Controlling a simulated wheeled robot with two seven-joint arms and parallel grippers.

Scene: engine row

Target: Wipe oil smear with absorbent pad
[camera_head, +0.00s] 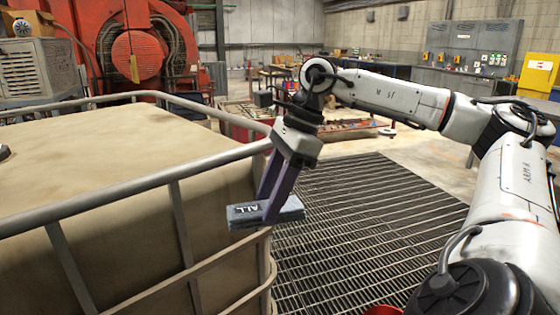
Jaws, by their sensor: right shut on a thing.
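My right arm comes in from the right. The pad is held roughly level in the air, in front of the upper right corner of the caged tan tank. I cannot tell whether it touches the cage rail. I cannot make out an oil smear in this view. My left gripper is not in view.
A tan tank (110,170) in a grey tubular cage (130,192) fills the left side. Dark floor grating (380,205) lies right of it. Part of a red object (383,311) shows at the bottom edge. Red machinery (135,50), workbenches and grey cabinets stand far behind.

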